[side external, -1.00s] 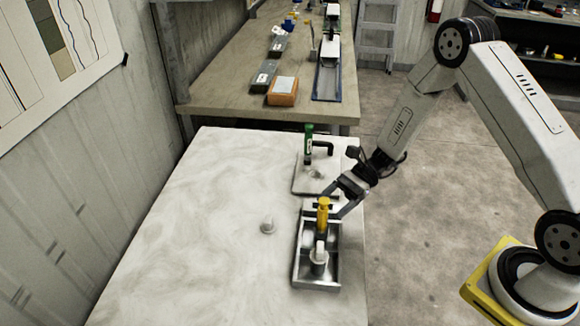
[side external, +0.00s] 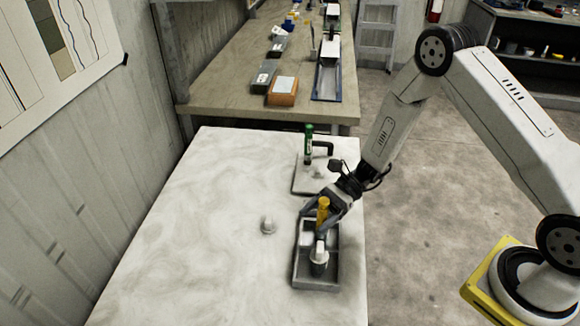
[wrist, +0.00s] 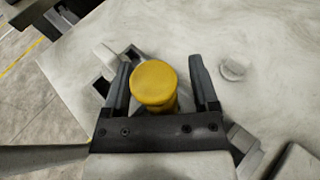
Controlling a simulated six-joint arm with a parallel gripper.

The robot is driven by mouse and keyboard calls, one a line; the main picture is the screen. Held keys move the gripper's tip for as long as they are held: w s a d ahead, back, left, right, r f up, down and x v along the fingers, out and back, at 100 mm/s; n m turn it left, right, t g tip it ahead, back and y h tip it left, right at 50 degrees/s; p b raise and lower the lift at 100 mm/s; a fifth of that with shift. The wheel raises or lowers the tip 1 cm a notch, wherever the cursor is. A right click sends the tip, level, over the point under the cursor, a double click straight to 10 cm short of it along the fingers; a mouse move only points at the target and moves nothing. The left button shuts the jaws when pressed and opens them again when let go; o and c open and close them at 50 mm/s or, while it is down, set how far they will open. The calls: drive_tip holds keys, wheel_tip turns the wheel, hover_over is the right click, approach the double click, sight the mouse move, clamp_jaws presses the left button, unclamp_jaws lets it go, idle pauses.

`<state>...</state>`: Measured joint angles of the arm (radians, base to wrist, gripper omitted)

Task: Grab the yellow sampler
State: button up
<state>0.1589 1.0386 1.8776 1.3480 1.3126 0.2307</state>
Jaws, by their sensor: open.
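The yellow sampler (side external: 322,212) stands roughly upright in a grey metal tray (side external: 301,270) near the right edge of the white table. In the wrist view its round yellow top (wrist: 153,83) lies between my two fingers. My gripper (wrist: 162,80) is open around the sampler, with a gap visible on each side of the yellow top. In the side view my gripper (side external: 325,205) is at the sampler's upper part.
A green-topped tool (side external: 309,145) stands on a flat plate (side external: 302,180) behind the tray. A small white capped piece (side external: 268,226) sits left of the tray. The table's left side is clear. A cluttered wooden bench (side external: 225,95) stands beyond.

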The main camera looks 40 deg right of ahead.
clamp_jaws()
drive_tip(key=shift+r, duration=0.1)
wheel_tip(320, 180, up, 10)
idle(1.1)
idle(0.5)
